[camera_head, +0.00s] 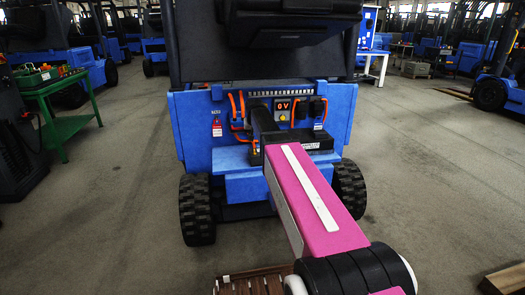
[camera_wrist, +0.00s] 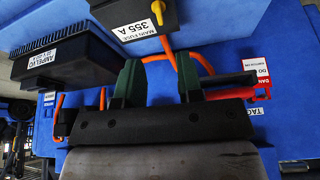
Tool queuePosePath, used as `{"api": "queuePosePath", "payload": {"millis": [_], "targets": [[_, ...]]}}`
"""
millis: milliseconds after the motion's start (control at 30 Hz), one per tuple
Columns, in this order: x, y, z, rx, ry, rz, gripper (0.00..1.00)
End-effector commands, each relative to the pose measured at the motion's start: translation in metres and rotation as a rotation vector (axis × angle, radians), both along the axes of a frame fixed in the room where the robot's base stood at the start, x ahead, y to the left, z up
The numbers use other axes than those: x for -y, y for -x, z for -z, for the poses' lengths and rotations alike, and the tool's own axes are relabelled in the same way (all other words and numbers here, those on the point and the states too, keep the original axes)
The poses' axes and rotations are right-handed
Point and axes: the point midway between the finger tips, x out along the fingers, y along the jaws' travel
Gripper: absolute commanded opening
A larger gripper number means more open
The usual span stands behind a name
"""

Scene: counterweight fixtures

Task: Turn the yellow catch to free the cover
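Orange cables (camera_wrist: 172,56) run past the fingertips. The blue truck (camera_head: 195,130) carries a 0V display (camera_head: 282,106). A green table (camera_head: 60,88) stands left.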

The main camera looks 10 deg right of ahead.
Motion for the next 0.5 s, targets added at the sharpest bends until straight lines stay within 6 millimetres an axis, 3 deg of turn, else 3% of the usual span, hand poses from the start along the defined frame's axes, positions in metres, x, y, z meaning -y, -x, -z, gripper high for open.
{"api": "queuePosePath", "payload": {"millis": [167,500], "targets": [[0.0,-0.007,0.015,-0.001,-0.005,0.0,0.34],[0.003,-0.03,0.069,-0.002,-0.002,0.0,0.34]]}}
